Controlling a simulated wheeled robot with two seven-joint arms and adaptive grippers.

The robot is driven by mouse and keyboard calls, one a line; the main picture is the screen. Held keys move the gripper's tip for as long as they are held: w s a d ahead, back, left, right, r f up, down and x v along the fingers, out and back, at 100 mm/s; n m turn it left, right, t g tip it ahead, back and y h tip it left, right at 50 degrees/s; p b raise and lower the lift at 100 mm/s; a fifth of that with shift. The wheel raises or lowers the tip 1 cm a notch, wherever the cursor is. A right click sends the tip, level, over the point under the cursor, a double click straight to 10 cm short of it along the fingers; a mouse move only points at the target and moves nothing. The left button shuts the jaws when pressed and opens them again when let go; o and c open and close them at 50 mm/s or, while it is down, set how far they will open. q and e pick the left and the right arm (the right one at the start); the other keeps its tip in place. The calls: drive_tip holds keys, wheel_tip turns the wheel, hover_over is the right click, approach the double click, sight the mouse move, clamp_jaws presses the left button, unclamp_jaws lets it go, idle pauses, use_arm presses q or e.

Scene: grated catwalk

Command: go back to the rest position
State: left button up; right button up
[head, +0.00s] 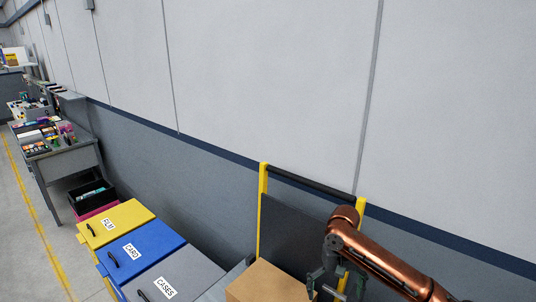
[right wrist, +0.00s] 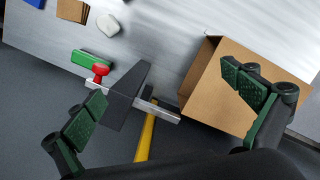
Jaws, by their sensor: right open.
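My right gripper (head: 326,286) is at the lower right of the head view, at the end of my copper-coloured arm. In the right wrist view its two green-padded fingers stand wide apart with nothing held between them (right wrist: 168,104). The box also shows in the right wrist view (right wrist: 212,92), partly behind one finger. My left gripper is in neither view.
A cart with yellow posts (head: 263,210) and a dark panel stands by the wall. Yellow FILM (head: 128,212), blue CARD (head: 155,243) and grey CASES bins (head: 195,268) line up left of it. A cluttered workbench (head: 62,164) stands further back. Small items lie on a grey surface (right wrist: 155,45).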

drive_tip(key=s+a+f+b, duration=0.3)
drive_tip(key=a+f, duration=0.1)
drive_tip(key=f, duration=0.2)
drive_tip(key=s+a+f+b, duration=0.4)
drive_tip(key=a+f, duration=0.1)
drive_tip(key=f, duration=0.2)
drive_tip(key=shift+s+a+f, duration=0.15)
drive_tip(key=shift+a+f, duration=0.1)
